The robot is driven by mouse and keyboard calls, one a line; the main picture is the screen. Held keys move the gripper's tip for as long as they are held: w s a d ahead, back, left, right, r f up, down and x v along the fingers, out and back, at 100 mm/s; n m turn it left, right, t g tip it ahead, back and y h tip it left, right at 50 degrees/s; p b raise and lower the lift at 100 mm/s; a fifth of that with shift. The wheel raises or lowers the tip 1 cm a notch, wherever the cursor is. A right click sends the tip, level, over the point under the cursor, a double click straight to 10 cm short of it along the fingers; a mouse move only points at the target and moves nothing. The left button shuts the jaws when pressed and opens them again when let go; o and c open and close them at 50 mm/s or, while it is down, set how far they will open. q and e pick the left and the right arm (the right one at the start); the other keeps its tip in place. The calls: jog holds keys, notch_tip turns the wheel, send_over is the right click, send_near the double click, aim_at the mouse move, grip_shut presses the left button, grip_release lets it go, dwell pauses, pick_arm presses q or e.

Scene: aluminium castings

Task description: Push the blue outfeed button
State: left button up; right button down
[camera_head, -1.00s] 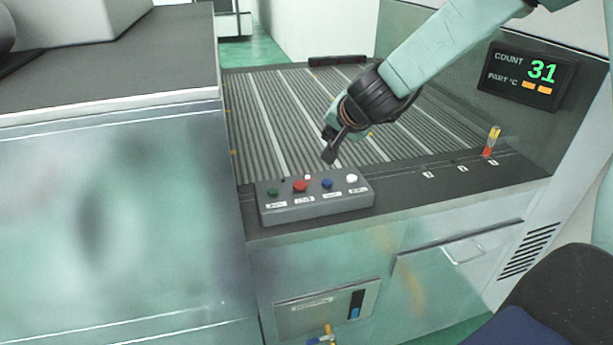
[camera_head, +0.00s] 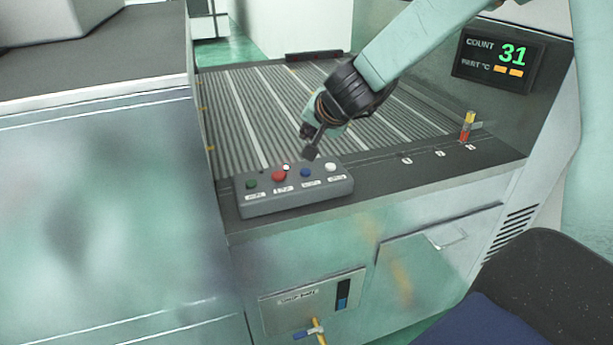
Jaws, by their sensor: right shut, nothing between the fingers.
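The blue button (camera_head: 305,172) sits on a grey control box (camera_head: 292,200), between a red button (camera_head: 279,175) and a white button (camera_head: 330,167). A green button (camera_head: 251,184) is at the box's left end. The box stands on the dark front ledge of the machine. My right gripper (camera_head: 310,154) is shut and empty, pointing down. Its tip appears just above and behind the blue button, with a small gap in the picture. The exact height is hard to tell. My left gripper is not in view.
A ribbed conveyor bed (camera_head: 300,110) lies behind the box. A counter display (camera_head: 498,59) reads 31 at the right. A small red and yellow stack light (camera_head: 467,126) stands on the ledge to the right. A dark-topped cabinet (camera_head: 110,70) is at the left.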

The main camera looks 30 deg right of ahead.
aim_at(308, 173)
jog(key=f+b, duration=0.1)
jog(key=f, duration=0.1)
jog(key=f+b, duration=0.2)
jog(key=w+f+b, duration=0.1)
jog(key=f, duration=0.1)
jog(key=shift+b, duration=0.4)
jog(key=shift+s+f+b, duration=0.25)
jog(key=shift+b, duration=0.05)
jog(key=shift+s+a, duration=0.1)
jog(key=shift+s, duration=0.15)
jog(key=shift+w+f, duration=0.25)
jog(key=shift+w, duration=0.15)
jog(key=shift+s+r, duration=0.25)
jog(key=shift+s, duration=0.1)
jog(key=shift+w+f, duration=0.2)
jog(key=shift+w, duration=0.1)
jog(key=shift+s+r, duration=0.15)
jog(key=shift+s, duration=0.1)
